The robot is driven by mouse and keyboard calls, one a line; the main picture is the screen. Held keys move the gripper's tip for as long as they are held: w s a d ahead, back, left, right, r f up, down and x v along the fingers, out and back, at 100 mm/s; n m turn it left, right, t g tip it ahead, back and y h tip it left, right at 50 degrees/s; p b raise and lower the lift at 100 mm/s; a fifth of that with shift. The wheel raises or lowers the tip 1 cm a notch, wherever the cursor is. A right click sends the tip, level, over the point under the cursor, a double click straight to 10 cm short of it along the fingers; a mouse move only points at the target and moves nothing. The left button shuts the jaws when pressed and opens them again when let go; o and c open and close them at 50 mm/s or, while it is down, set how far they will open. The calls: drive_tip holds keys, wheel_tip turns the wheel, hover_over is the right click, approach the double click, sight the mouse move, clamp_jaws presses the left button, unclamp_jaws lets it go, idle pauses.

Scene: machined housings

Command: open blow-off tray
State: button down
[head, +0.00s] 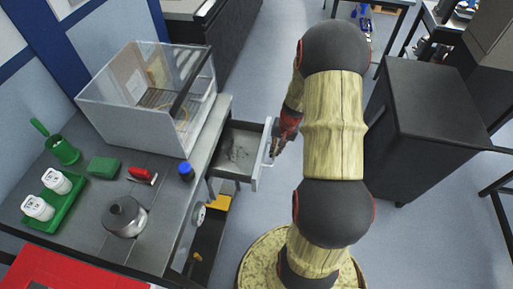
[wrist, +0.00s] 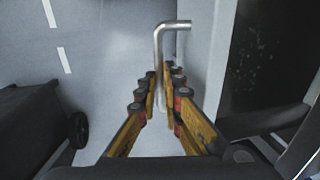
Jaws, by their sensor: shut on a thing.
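The blow-off tray (head: 240,138) is a grey drawer under the workbench. It is pulled out to the right in the head view, and its dark, speckled inside shows. Its white front panel (head: 264,158) carries a bent metal bar handle (wrist: 160,50), which stands out in the wrist view. My gripper (wrist: 162,95) is shut on this handle, with the fingers on either side of the bar. In the head view my gripper (head: 279,146) is at the tray's front, partly hidden by my arm.
A clear-walled box (head: 150,95) stands on the workbench (head: 165,200). A metal pot (head: 124,216), a green tray (head: 55,205) with white containers, and a blue-capped item (head: 186,171) are there too. A black cabinet (head: 430,120) stands right of my arm.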

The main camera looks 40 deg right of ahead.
drive_tip(key=shift+s+d, duration=0.85)
drive_tip(key=shift+s, duration=0.25)
drive_tip(key=shift+s+d, duration=0.85)
drive_tip(key=shift+s, duration=0.2)
drive_tip(key=c, duration=1.9)
unclamp_jaws()
drive_tip(key=r, duration=0.4)
drive_tip(key=s+d+r, duration=0.1)
drive_tip(key=r, duration=0.6)
drive_tip(key=shift+s+d+r, duration=0.2)
drive_tip(key=shift+s+r, duration=0.15)
drive_tip(key=shift+r, duration=0.05)
